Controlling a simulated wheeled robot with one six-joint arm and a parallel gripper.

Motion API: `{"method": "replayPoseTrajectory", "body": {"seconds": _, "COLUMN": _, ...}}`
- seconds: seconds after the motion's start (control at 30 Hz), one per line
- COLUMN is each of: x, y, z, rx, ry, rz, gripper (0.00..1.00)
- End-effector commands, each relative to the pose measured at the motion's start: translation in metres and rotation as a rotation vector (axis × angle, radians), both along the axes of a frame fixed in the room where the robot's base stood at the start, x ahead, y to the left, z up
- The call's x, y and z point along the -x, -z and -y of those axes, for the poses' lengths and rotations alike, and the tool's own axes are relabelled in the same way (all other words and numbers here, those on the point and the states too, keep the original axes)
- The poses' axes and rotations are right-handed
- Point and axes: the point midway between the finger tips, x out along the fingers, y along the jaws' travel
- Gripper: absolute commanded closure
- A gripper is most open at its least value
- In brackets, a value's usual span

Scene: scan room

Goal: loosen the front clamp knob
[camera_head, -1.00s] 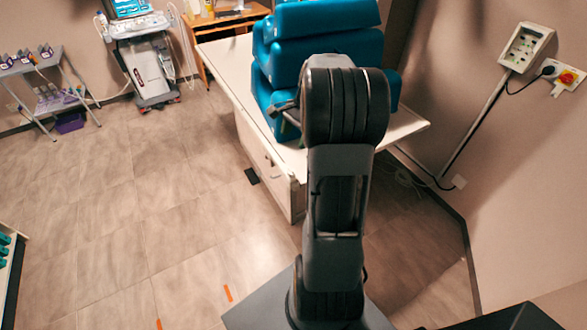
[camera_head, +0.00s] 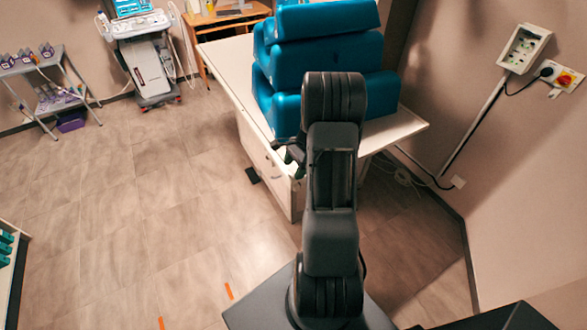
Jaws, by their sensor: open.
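My gripper (camera_head: 287,153) shows only in part, as a small dark shape left of my arm, near the front corner of a white-topped cabinet. It is open, and I see nothing held in it. I cannot make out the front clamp knob in this view.
Blue cushions (camera_head: 318,61) are stacked on the white cabinet top (camera_head: 222,62). A medical cart (camera_head: 148,65), a wooden desk (camera_head: 232,17) and a grey trolley (camera_head: 40,80) stand at the back. A wall box (camera_head: 524,48) is at right.

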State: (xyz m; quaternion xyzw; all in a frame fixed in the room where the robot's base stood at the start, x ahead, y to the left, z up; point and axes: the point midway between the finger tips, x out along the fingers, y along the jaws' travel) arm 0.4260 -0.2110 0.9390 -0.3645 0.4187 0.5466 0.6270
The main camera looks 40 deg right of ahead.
Motion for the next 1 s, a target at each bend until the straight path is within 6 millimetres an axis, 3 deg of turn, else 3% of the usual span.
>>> {"method": "replayPoseTrajectory", "body": {"seconds": 0.2, "x": -0.001, "y": 0.013, "z": -0.006, "rx": 0.001, "ry": -0.002, "rz": 0.000, "gripper": 0.32}}
{"method": "replayPoseTrajectory", "body": {"seconds": 0.57, "x": -0.001, "y": 0.016, "z": -0.007, "rx": 0.001, "ry": -0.002, "rz": 0.001, "gripper": 0.33}}
{"method": "replayPoseTrajectory", "body": {"seconds": 1.0, "x": -0.001, "y": 0.015, "z": -0.007, "rx": 0.001, "ry": -0.002, "rz": 0.001, "gripper": 0.75}}
